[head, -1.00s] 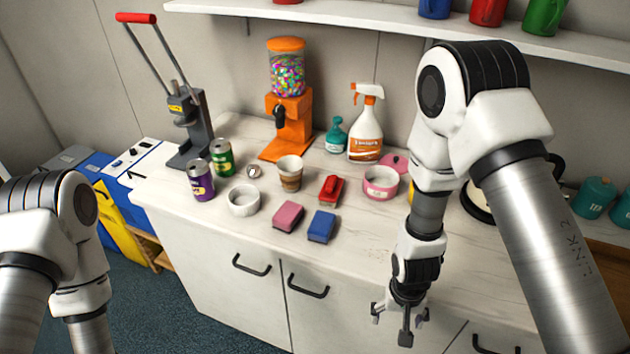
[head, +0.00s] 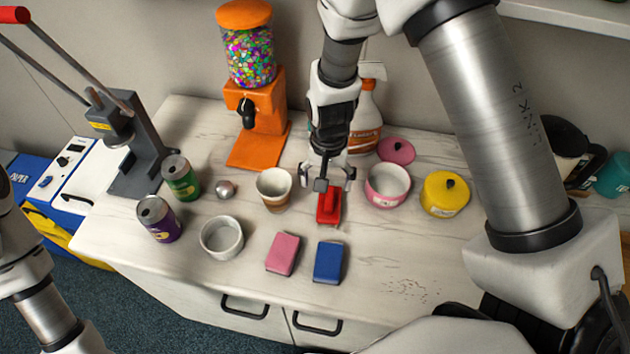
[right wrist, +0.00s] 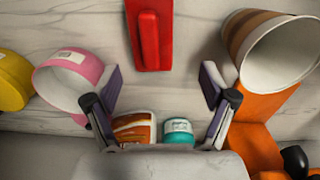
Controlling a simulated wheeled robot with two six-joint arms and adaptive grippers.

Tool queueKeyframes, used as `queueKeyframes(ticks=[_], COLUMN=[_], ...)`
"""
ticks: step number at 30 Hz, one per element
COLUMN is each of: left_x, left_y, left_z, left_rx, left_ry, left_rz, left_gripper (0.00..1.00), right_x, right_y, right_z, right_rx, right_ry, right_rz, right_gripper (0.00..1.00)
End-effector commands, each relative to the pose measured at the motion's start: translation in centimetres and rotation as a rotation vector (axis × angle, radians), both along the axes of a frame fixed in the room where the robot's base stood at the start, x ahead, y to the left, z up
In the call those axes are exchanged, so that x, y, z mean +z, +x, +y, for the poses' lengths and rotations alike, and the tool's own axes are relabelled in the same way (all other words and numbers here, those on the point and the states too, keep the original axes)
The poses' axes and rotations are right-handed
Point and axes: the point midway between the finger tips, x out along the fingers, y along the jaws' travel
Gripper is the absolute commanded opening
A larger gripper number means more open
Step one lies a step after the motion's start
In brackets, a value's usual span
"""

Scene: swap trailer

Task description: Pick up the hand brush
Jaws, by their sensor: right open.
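The red hand brush (head: 329,207) lies on the white counter between the striped paper cup and the pink pot. My right gripper (head: 327,176) is above the brush's far end, fingers spread and empty. In the right wrist view the brush (right wrist: 152,55) lies ahead of the open right gripper (right wrist: 162,95), roughly midway between the line of its two fingers and not between the pads. My left gripper is out of view; only part of the left arm shows at the left edge.
The paper cup (head: 274,190) stands close left of the brush, the pink pot (head: 387,186) close right. A spray bottle (head: 368,125) stands behind. Counter right of the blue sponge is clear.

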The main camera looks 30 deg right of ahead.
Motion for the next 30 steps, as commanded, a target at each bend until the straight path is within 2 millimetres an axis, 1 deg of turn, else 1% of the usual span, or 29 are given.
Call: queueKeyframes(ticks=[5,9,12,15,19,20,21,23,24,25,26,30], left_x=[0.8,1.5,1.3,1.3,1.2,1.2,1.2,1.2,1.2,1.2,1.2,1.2], left_y=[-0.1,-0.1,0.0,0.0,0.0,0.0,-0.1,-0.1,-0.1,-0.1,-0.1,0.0], left_z=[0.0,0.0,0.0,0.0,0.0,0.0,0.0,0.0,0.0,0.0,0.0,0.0], left_rx=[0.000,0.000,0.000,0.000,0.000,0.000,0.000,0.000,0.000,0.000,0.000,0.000], left_ry=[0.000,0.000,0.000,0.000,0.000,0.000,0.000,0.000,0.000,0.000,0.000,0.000], left_rz=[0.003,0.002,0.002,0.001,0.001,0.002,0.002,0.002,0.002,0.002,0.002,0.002], left_gripper=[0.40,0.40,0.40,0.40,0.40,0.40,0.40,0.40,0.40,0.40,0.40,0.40], right_x=[-2.3,-4.9,-6.4,-6.9,-6.9,-6.8,-6.8,-6.8,-6.8,-6.8,-6.8,-6.8], right_y=[-0.3,-0.8,-0.7,-0.6,-0.6,-0.6,-0.6,-0.6,-0.6,-0.6,-0.6,-0.6], right_z=[0.1,0.3,0.2,0.2,0.2,0.2,0.2,0.2,0.2,0.2,0.2,0.2], right_rx=[0.001,0.000,0.000,0.001,0.001,0.001,0.001,0.001,0.001,0.001,0.001,0.001], right_ry=[0.000,-0.001,-0.001,0.000,0.000,0.000,0.000,0.000,0.000,0.000,0.000,-0.001], right_rz=[0.005,0.006,0.003,0.001,0.001,0.001,0.001,0.001,0.001,0.001,0.001,0.001], right_gripper=[0.83,0.83,0.83,0.83,0.83,0.76,0.62,0.41,0.27,0.16,0.13,0.12])
